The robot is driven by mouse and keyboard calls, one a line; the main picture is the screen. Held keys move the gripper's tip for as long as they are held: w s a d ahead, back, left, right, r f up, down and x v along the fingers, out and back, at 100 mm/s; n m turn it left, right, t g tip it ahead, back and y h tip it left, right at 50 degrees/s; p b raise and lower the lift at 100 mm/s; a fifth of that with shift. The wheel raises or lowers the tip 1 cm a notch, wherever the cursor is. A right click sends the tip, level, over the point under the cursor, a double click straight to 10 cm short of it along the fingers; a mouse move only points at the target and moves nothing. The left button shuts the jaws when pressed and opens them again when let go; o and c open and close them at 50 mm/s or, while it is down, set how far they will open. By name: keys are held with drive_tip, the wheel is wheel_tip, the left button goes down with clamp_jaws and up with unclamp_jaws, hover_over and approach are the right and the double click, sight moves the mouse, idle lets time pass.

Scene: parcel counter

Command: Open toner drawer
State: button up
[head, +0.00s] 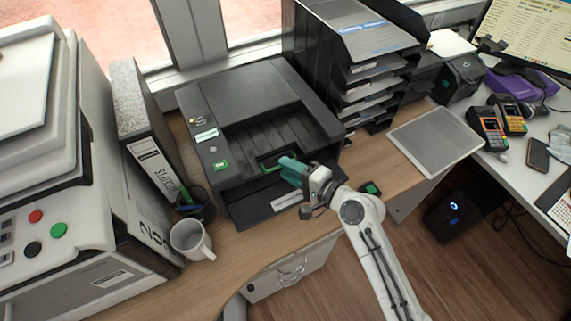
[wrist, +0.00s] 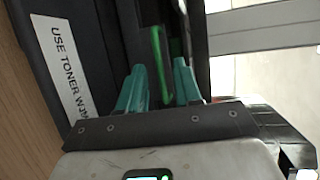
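The black printer (head: 258,125) stands on the wooden counter. Its front has a green handle (head: 268,164), and the wrist view shows that handle (wrist: 158,60) as a green loop. A white label (wrist: 62,70) reading "USE TONER W…" is on the dark front panel beside it. My gripper (head: 284,163) is at the front of the printer, close to the handle. In the wrist view, my gripper's teal fingers (wrist: 159,72) are apart, with the green handle seen between and beyond their tips. I cannot tell whether either finger touches it.
A white mug (head: 191,240), a pen cup (head: 196,205) and a binder (head: 150,140) stand left of the printer. A black tray stack (head: 350,50) stands at its right. A grey tablet-like pad (head: 436,137) lies further right. Floor shows in front of the counter.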

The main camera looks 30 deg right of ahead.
drive_tip(key=shift+x, duration=0.8)
drive_tip(key=shift+c, duration=0.2)
clamp_jaws()
idle(0.8)
